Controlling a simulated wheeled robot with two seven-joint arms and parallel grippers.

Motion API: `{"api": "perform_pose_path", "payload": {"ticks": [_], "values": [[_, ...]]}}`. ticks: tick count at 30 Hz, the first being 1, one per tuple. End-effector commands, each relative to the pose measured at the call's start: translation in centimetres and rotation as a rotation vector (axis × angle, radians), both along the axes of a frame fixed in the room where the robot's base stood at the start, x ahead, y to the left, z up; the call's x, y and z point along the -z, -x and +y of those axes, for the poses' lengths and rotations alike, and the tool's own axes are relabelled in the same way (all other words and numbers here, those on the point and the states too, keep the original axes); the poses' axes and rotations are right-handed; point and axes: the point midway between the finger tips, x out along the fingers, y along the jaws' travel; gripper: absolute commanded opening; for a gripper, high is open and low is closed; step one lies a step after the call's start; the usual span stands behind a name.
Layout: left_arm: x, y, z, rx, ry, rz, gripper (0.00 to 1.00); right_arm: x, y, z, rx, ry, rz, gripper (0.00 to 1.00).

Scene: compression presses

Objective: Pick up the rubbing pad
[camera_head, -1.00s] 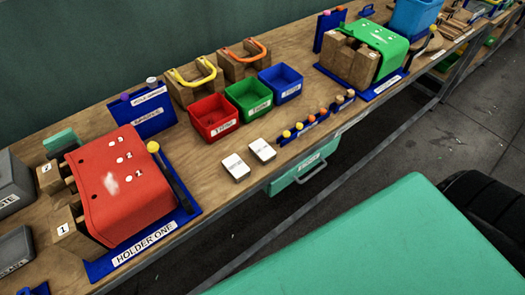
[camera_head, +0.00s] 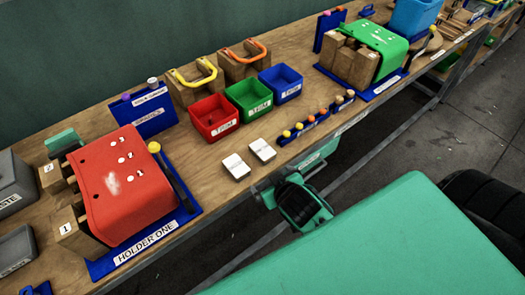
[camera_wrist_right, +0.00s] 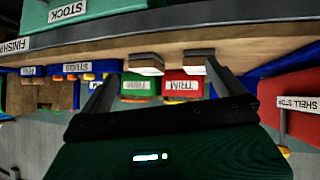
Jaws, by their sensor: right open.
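I cannot tell for certain which thing is the rubbing pad. Two small white-topped blocks, the left one (camera_head: 236,166) and the right one (camera_head: 263,150), lie side by side near the bench's front edge. They also show in the right wrist view, one near the left finger (camera_wrist_right: 146,63) and one near the right finger (camera_wrist_right: 199,56). My right gripper (camera_wrist_right: 160,70) is open, with nothing between its fingers. In the head view its dark wrist (camera_head: 300,203) is just off the bench's front edge, right of the blocks and apart from them. My left gripper is out of view.
Red (camera_head: 213,117), green (camera_head: 249,97) and blue (camera_head: 281,83) bins stand behind the blocks. A red press cover (camera_head: 120,185) is at left, a green one (camera_head: 372,42) at the back right. A small rack of coloured-ended pegs (camera_head: 308,124) is right of the blocks.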

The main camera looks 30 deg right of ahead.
Motion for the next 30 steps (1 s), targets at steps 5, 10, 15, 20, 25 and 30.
{"api": "perform_pose_path", "payload": {"ticks": [5,10,15,20,25,30], "values": [[0.0,0.0,0.0,0.000,0.000,0.000,0.27,-11.1,-6.6,1.4,-0.053,-0.003,-0.462,1.00],[0.0,0.0,0.0,0.000,0.001,0.000,0.27,-19.6,-9.6,5.0,-0.228,-0.025,-0.827,1.00],[-0.1,0.0,-0.1,0.000,0.001,0.001,0.27,-25.2,-10.0,10.1,-0.514,-0.043,-1.087,1.00],[-0.1,0.0,-0.1,0.000,0.001,0.001,0.27,-27.1,-9.0,15.1,-0.852,-0.037,-1.200,1.00],[-0.1,0.0,-0.1,0.000,0.001,0.001,0.27,-25.6,-7.6,19.0,-1.241,0.005,-1.158,1.00],[-0.1,0.1,0.0,0.000,0.001,0.001,0.27,-21.5,-7.0,20.3,-1.591,0.096,-0.942,1.00]]}}
